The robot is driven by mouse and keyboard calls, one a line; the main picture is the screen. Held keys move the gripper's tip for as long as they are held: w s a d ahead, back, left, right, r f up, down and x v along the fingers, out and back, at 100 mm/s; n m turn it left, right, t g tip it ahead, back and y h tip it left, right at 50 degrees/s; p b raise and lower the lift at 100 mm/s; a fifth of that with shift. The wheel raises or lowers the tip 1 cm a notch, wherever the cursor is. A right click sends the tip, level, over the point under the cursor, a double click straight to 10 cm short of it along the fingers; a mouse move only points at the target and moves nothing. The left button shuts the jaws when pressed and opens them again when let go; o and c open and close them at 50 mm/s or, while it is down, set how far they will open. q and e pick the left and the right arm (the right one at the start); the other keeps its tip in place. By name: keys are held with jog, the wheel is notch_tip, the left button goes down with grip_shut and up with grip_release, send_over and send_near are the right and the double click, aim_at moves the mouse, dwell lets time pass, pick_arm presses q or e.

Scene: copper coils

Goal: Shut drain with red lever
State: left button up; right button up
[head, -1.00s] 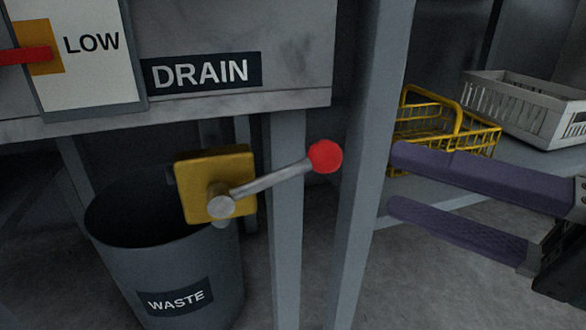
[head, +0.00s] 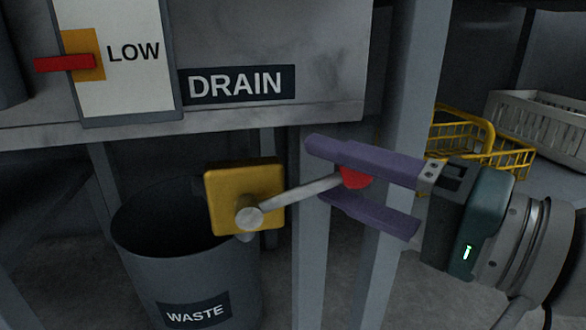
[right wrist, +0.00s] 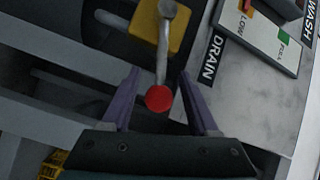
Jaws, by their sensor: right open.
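The drain lever is a grey metal rod (head: 300,193) with a red ball knob (head: 355,178), pivoted on a yellow valve block (head: 262,180) below the DRAIN label (head: 238,83). The rod points right and slightly up. My right gripper (head: 338,170) is open, its purple fingers above and below the knob end of the lever. The upper finger partly covers the knob. In the right wrist view the red knob (right wrist: 159,98) lies between the open fingers (right wrist: 160,85), with gaps on both sides. My left gripper is not in view.
A grey WASTE bin (head: 185,270) stands under the valve. A grey post (head: 405,120) rises behind the gripper. A yellow wire basket (head: 510,155) and a pale crate (head: 540,125) are at the right. A red pointer (head: 65,63) sits by the LOW label.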

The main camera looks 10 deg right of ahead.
grip_shut()
dwell(0.4)
dwell(0.9)
